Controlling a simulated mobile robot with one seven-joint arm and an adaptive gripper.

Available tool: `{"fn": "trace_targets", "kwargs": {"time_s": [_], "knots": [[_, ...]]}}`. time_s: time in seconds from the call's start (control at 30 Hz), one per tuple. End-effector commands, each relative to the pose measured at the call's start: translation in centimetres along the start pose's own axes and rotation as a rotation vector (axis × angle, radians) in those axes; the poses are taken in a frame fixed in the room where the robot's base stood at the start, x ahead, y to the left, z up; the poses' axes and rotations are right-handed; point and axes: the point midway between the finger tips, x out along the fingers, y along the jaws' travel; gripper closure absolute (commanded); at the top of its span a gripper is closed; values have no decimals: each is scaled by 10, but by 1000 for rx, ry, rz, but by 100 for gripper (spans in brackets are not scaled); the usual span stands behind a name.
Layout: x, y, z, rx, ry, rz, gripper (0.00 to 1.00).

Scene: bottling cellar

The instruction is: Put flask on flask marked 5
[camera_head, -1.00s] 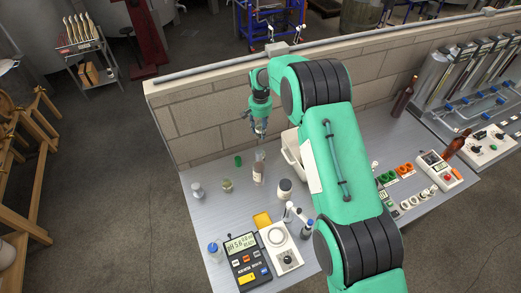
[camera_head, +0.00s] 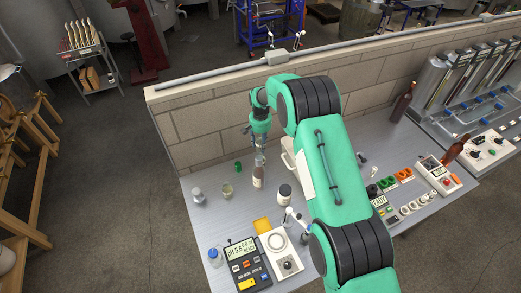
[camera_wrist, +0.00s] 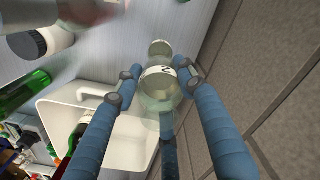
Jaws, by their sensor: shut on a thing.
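My gripper (camera_wrist: 153,72) is shut on a clear glass flask (camera_wrist: 160,92), with a finger on either side of it. The flask has a white label with a dark mark that looks like a 2, seen at an angle. A second glass vessel (camera_wrist: 160,47) with a pale band shows just beyond the held flask in the wrist view. In the head view a flask (camera_head: 227,191) and a greyish flask (camera_head: 197,195) stand to the left. I cannot read a 5 on any.
A white bin (camera_wrist: 62,112) stands beside my fingers. A green item (camera_head: 238,166) lies near the brick wall (camera_head: 205,135). The bench's front-left holds a pH meter (camera_head: 246,265).

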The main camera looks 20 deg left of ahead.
Motion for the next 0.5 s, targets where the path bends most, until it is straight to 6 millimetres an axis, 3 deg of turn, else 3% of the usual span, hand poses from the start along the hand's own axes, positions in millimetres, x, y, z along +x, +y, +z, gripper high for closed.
{"fn": "trace_targets", "kwargs": {"time_s": [0.23, 0.5], "knots": [[5, 0, 0, 0, 0, 0, 92], [32, 0, 0, 0, -1, 0, 92]]}}
